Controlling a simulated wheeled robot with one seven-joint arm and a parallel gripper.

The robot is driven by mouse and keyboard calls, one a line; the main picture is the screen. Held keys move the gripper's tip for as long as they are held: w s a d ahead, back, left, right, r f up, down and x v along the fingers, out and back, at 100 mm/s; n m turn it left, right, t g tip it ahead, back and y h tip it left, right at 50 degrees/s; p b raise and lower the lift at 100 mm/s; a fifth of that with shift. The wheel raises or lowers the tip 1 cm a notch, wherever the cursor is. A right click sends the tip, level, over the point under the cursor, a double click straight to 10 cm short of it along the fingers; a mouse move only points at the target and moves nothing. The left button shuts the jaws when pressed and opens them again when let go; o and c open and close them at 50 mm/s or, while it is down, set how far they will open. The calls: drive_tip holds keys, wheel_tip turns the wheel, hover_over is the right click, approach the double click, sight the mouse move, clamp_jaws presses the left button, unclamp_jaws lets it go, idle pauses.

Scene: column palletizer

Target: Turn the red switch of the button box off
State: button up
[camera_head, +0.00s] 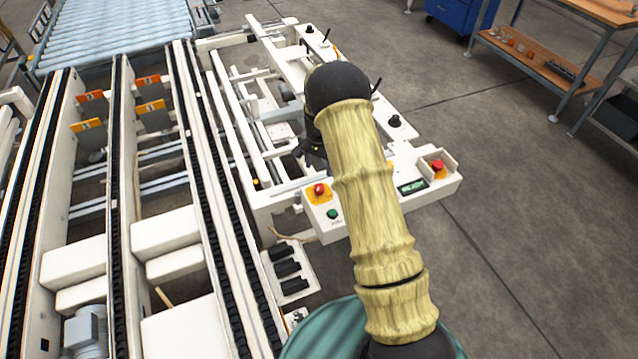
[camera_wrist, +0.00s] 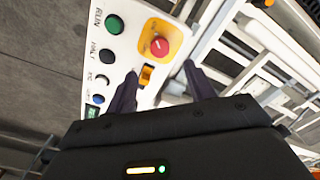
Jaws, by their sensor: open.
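The white button box (camera_head: 330,213) stands at the end of the conveyor frame, and its panel also shows in the wrist view (camera_wrist: 120,55). A round red knob (camera_head: 319,189) sits on an orange-yellow plate at its left end. A similar round red knob on a yellow plate (camera_wrist: 159,46) shows in the wrist view, beside a small orange switch (camera_wrist: 147,75). Another red knob (camera_head: 437,168) sits at the right end. My gripper (camera_wrist: 161,69) is open, its dark fingers over the panel near the orange switch. Contact cannot be told. My arm hides part of the box in the head view.
Green, black and blue buttons line the panel, with a green one (camera_wrist: 114,25) labelled RUN. A small display (camera_head: 412,187) is on the box. Conveyor rails (camera_head: 205,180) fill the left. A workbench (camera_head: 545,60) stands back right. Floor between is clear.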

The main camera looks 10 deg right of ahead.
sight(319, 187)
wheel_tip(319, 187, down, 10)
drive_tip(key=shift+r+p, duration=0.1)
drive_tip(key=shift+p, duration=0.7)
drive_tip(key=c, duration=1)
